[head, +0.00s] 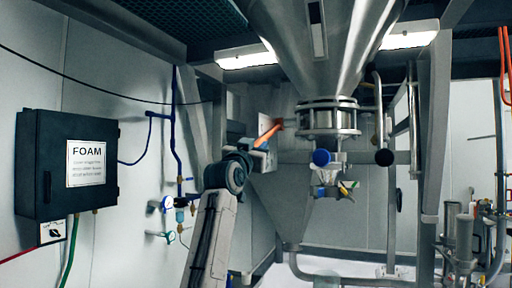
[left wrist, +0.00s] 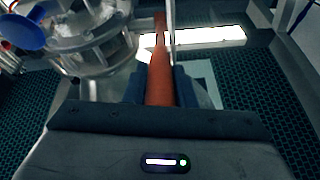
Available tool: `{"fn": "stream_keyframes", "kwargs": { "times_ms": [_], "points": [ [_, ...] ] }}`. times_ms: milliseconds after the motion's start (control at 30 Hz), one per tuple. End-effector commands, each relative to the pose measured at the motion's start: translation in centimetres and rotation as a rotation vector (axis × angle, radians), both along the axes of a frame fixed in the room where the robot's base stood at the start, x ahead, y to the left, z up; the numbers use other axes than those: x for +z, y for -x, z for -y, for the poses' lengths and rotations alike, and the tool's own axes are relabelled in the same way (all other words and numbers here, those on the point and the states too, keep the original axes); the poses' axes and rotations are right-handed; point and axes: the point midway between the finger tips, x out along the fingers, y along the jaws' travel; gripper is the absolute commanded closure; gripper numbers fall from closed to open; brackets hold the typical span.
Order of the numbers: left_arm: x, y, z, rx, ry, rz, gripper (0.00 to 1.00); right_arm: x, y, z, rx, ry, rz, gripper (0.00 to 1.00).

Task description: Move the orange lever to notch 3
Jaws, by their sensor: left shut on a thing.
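The orange lever (head: 268,134) slants up to the right in the middle of the head view, in front of a pale plate (head: 265,124) beside the sifter. My left gripper (head: 245,150) has its jaws at the lever's lower end. In the left wrist view the orange lever (left wrist: 160,75) runs up from between the dark fingers of my left gripper (left wrist: 160,88), which are shut on it. Notch marks are too small to read in the head view. My right gripper is not in view.
A steel hopper with a clamped flange (head: 328,117) hangs right of the lever, with a blue round knob (head: 321,157) below. A black FOAM box (head: 66,165) is on the left wall. Blue pipes and gauges (head: 168,203) are left of my arm.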

Motion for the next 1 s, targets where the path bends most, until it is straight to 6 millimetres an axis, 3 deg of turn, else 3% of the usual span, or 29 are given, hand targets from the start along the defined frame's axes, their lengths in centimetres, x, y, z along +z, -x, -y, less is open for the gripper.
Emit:
{"fn": "stream_keyframes", "kwargs": {
  "times_ms": [200,433,933,967,1000],
  "points": [
    [-3.3,-1.0,0.4,-0.004,0.033,0.104,1.00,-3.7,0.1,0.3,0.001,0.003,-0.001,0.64],
    [-5.0,-2.0,0.8,-0.006,0.060,0.191,1.00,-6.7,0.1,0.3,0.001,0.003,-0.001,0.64],
    [-5.3,-2.5,0.8,0.000,0.072,0.222,1.00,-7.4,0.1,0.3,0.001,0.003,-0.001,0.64],
    [-5.3,-2.5,0.8,0.000,0.072,0.222,0.74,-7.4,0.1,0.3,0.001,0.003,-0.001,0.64],
    [-5.3,-2.5,0.8,0.000,0.072,0.222,0.67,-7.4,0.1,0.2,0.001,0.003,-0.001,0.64]
  ]
}}
